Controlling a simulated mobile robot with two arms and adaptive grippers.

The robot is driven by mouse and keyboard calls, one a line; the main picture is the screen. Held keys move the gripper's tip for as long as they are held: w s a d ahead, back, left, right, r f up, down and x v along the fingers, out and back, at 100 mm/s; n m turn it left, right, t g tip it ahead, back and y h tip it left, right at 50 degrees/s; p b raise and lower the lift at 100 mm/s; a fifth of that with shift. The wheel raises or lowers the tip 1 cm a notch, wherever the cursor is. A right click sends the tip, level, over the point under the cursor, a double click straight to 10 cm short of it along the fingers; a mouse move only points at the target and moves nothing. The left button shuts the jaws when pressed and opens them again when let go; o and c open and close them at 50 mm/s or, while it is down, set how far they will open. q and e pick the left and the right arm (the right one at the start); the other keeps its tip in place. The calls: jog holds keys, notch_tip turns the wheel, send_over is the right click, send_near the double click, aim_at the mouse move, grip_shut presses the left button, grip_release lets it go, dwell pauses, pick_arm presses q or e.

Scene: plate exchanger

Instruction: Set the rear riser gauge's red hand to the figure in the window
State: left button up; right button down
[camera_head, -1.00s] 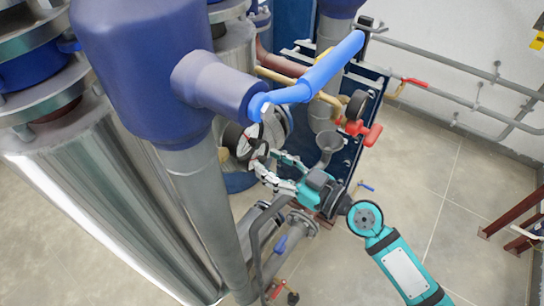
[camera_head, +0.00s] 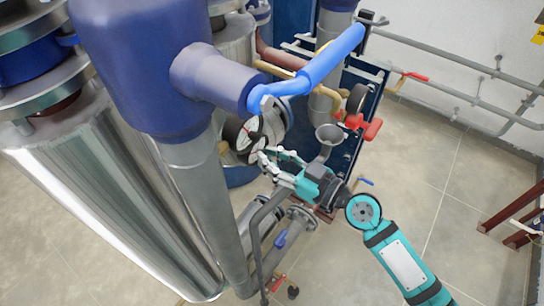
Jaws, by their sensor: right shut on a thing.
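The riser gauge (camera_head: 248,131) is a round dial with a white face and a black case. My left gripper is not in view.
A large blue vessel (camera_head: 135,60) and its grey pipe (camera_head: 200,190) stand close left of the gauge. A bright blue lever (camera_head: 318,70) runs above my gripper.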

jog(key=shift+m+p, duration=0.5)
jog(key=shift+m, duration=8.3)
jog(key=shift+r, duration=0.1)
jog(key=c, duration=1.2)
grip_release()
jog(key=shift+c, duration=0.2)
